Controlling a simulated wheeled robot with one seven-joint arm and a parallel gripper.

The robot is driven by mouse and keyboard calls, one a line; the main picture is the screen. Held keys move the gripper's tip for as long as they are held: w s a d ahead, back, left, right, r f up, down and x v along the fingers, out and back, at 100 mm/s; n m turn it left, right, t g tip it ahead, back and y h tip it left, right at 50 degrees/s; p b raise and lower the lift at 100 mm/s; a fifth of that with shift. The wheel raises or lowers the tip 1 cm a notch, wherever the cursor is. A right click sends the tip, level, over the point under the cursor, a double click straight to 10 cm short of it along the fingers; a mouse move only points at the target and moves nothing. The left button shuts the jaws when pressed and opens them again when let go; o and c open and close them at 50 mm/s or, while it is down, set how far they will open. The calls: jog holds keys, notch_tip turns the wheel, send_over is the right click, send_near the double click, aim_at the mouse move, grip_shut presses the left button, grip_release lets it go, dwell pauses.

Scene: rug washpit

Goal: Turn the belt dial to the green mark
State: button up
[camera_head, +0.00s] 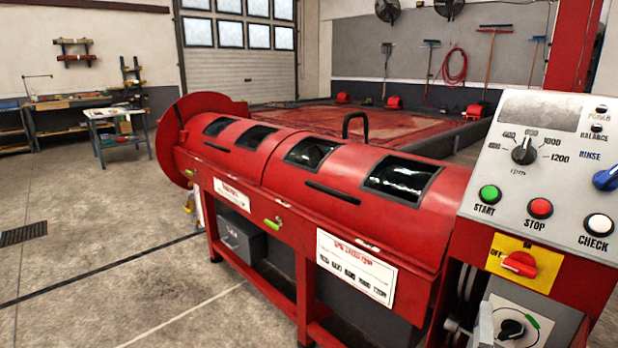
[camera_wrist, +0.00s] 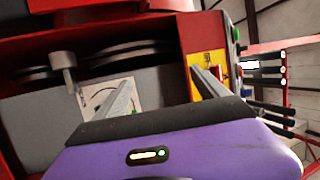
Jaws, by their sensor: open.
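The belt dial (camera_head: 511,329) is a black knob on a pale plate at the bottom right of the head view, below the yellow switch panel. A green mark (camera_head: 532,321) lies up and right of the knob. Which way the knob points is too small to tell. In the wrist view the pale dial plate (camera_wrist: 97,93) with a dark arc shows behind the left finger, which hides much of it. My gripper (camera_wrist: 162,76) is open and empty, its fingers well apart, in front of the red machine's open bay.
Above the dial are a red rotary switch (camera_head: 519,264) on a yellow panel and the grey control panel (camera_head: 560,150) with knobs and buttons. Belt pulleys (camera_wrist: 130,50) and a grey shaft end (camera_wrist: 64,66) are in the bay.

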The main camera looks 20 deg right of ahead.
jog(key=s+a+n+t+y, duration=0.3)
jog(key=s+a+n+y, duration=0.3)
jog(key=a+n, duration=0.5)
jog(key=s+a+n+t+y, duration=0.2)
jog(key=s+a+n+y, duration=0.4)
jog(key=a+n, duration=0.45)
jog(key=s+a+n+g+y, duration=0.2)
jog(key=s+a, duration=0.4)
jog(key=s, duration=0.3)
jog(key=s+a+n+g+y, duration=0.25)
jog(key=s+a, duration=0.35)
jog(key=s, duration=0.4)
notch_tip(320, 180, up, 18)
jog(key=p, duration=1.8)
jog(key=shift+w+r+h, duration=0.25)
jog(key=shift+w+h, duration=0.1)
jog(key=shift+w, duration=0.1)
